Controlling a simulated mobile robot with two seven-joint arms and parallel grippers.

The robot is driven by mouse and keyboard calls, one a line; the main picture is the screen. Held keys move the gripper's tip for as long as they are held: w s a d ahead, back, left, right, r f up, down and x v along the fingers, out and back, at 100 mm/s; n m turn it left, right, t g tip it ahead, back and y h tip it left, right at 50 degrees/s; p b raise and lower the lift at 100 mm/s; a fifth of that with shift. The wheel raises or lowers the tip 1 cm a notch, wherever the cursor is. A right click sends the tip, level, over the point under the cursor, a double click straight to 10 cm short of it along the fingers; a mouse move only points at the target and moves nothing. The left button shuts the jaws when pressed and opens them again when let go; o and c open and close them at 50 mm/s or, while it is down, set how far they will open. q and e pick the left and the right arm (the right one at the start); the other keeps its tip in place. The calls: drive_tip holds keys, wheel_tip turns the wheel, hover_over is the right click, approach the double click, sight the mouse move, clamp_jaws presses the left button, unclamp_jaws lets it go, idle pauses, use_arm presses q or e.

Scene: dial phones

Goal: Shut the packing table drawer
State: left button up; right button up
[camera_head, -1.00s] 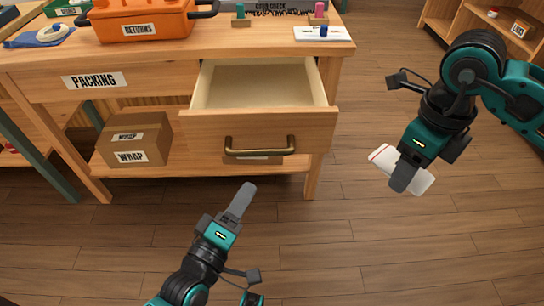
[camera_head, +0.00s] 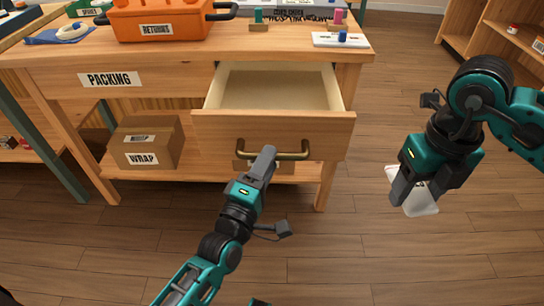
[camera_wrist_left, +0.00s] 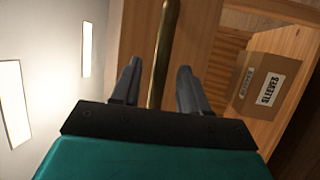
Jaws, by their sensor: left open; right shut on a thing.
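The packing table (camera_head: 45,60) has a wooden drawer (camera_head: 272,125) that stands open, and its inside looks empty. A brass bar handle (camera_head: 290,156) is on the drawer front. My left gripper (camera_head: 263,160) is open at the left part of the handle. In the left wrist view the handle (camera_wrist_left: 163,50) runs between the two open fingers (camera_wrist_left: 157,82); I cannot tell whether they touch it. My right gripper (camera_head: 418,192) is shut on a white, flat object (camera_head: 422,203), held over the floor to the right of the table. The fingers partly cover that object.
An orange bin (camera_head: 165,22) labelled RETURNS and a white board with a blue piece (camera_head: 342,39) stand on the tabletop. A WRAP box (camera_head: 146,143) is on the lower shelf. Another shelf (camera_head: 505,40) stands at the upper right. The floor between is clear.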

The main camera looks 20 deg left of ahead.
use_arm(q)
drive_tip(key=shift+x, duration=1.3)
drive_tip(key=shift+c, duration=0.2)
clamp_jaws()
